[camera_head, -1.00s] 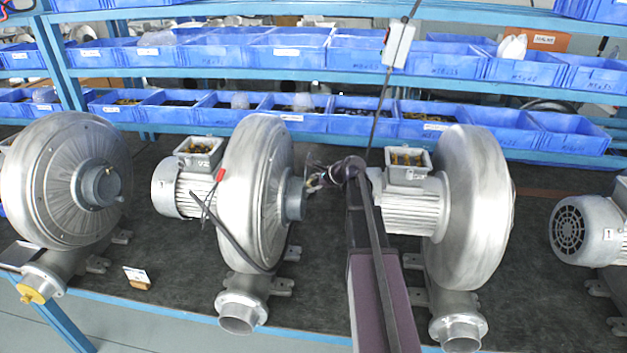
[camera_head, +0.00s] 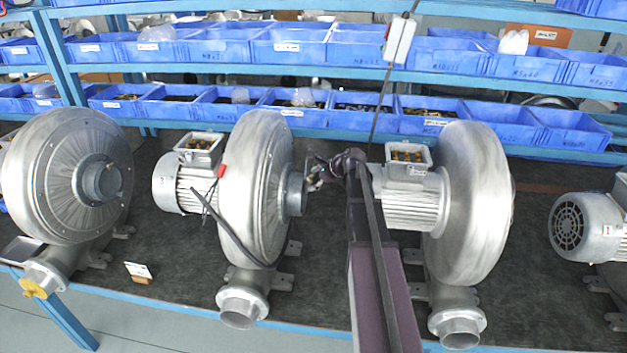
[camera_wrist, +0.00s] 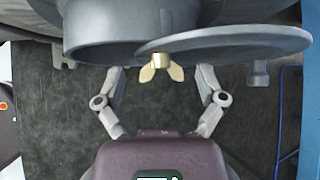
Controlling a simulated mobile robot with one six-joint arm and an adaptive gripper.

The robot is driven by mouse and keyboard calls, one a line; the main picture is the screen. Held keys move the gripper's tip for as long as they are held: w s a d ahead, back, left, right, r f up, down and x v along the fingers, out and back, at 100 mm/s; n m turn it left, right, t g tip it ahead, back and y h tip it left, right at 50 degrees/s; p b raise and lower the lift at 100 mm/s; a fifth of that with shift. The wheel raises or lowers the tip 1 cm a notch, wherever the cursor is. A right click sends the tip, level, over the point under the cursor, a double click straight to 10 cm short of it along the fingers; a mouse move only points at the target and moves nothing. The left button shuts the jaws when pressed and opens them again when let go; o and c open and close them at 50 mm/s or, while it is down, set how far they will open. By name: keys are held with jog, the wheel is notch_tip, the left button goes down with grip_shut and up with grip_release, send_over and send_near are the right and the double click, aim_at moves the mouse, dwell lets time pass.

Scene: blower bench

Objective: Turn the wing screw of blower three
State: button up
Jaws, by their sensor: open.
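The brass-coloured wing screw (camera_wrist: 160,67) shows in the wrist view at the edge of a grey round cover disc (camera_wrist: 225,42), beside a grey round inlet ring (camera_wrist: 105,35). My gripper (camera_wrist: 160,80) is open, with one finger on each side of the wing screw and a gap to both. In the head view my gripper (camera_head: 318,172) is at the inlet side of the second blower from the left (camera_head: 254,190). The wing screw is too small or hidden to make out there. I cannot read which number that blower bears.
Other blowers stand at the left (camera_head: 50,185), right of my arm (camera_head: 475,200) and far right (camera_head: 585,230). The motor (camera_head: 410,205) of the blower right of my arm is close to my wrist. Shelves with blue bins (camera_head: 290,55) are behind. A small card (camera_head: 138,270) stands on the bench.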

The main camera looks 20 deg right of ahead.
jog(key=shift+f+t, duration=0.1)
jog(key=shift+t, duration=0.2)
jog(key=n+t+h+b, duration=0.1)
jog(key=t+b, duration=0.1)
jog(key=shift+s+f+n+b, duration=0.1)
jog(key=shift+n+b, duration=0.2)
jog(key=shift+b, duration=0.05)
jog(key=n+t+h+b, duration=0.1)
jog(key=n+t+b, duration=0.1)
jog(key=t+b, duration=0.2)
jog(key=shift+n+b, duration=0.3)
jog(key=shift+b, duration=0.1)
jog(key=p+v, duration=0.4)
jog(key=v, duration=1)
jog(key=s+a+f+n+g, duration=0.2)
jog(key=a+f+n+g, duration=0.2)
jog(key=a, duration=0.4)
jog(key=s+a+f+n+g, duration=0.3)
jog(key=a+n, duration=0.3)
jog(key=a, duration=0.2)
jog(key=s+a+f+n+g, duration=0.3)
jog(key=a+f+n+g, duration=0.2)
jog(key=a, duration=0.3)
jog(key=shift+s+f+n+h, duration=0.25)
jog(key=shift+n+h, duration=0.05)
jog(key=shift+a, duration=0.1)
